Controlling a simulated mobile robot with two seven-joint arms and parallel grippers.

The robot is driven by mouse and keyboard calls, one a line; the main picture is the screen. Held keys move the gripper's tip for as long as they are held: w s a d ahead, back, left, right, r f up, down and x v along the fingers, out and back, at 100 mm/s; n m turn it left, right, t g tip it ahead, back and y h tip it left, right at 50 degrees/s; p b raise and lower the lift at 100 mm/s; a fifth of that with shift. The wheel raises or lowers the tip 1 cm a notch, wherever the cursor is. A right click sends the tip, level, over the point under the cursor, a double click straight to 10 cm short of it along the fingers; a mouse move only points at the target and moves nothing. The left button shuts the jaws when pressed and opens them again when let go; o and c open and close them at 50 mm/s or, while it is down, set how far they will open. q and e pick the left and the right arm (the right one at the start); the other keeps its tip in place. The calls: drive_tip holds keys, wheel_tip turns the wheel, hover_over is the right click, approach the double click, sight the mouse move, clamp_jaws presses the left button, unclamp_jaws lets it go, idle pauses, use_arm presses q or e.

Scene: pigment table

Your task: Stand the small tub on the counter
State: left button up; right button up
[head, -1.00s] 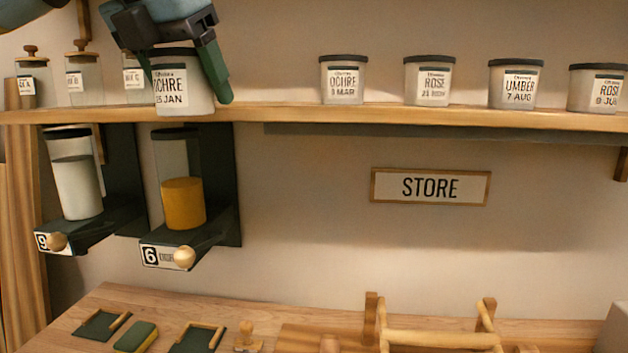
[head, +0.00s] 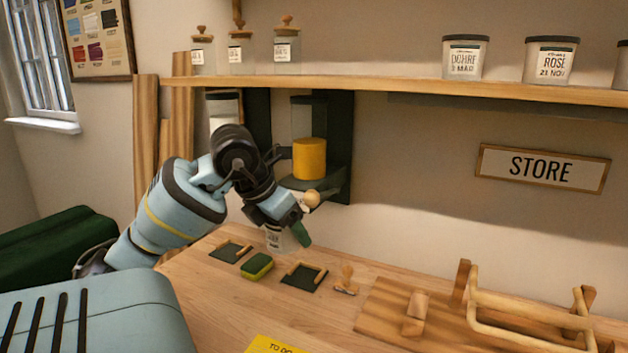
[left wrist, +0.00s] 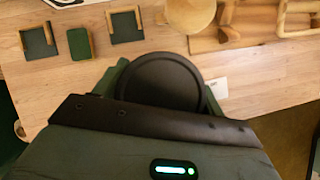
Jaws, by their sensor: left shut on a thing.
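My left gripper (head: 286,222) is shut on the small tub (head: 274,240), a pale tub with a printed label, and holds it upright at the back of the wooden counter (head: 215,305). Fingers hide much of the tub in the head view. In the left wrist view the tub's round dark lid (left wrist: 160,82) sits between the fingers, with the counter below and beyond it. I cannot tell whether the tub's base touches the counter. My right gripper is not in view.
Two dark pads with wooden edging (head: 304,276), a green-yellow sponge (head: 257,266) and a wooden stamp (head: 346,281) lie in front. A dispenser with yellow pigment (head: 309,158) hangs close behind. A wooden rack (head: 520,312) is at right. The counter's front left is clear.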

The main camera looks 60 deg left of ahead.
use_arm(q)
drive_tip(key=w+d+f+m+g+h, duration=0.2)
drive_tip(key=w+d+f+m+h, duration=0.4)
drive_tip(key=d+f+m, duration=0.55)
drive_tip(key=w+d+r+m+g+y, duration=0.1)
drive_tip(key=w+d+m+g, duration=0.25)
drive_tip(key=d+m, duration=0.6)
drive_tip(key=w+d+r+m+g+y, duration=0.1)
drive_tip(key=w+d+r+m+g, duration=0.15)
drive_tip(key=d+m+g, duration=0.5)
drive_tip(key=w+d+r+m+t+y, duration=0.1)
drive_tip(key=w+r+m+y, duration=0.2)
drive_tip(key=m, duration=0.6)
drive_tip(key=shift+w+d+r, duration=0.35)
drive_tip(key=shift+w+r, duration=0.05)
drive_tip(key=shift+r, duration=0.45)
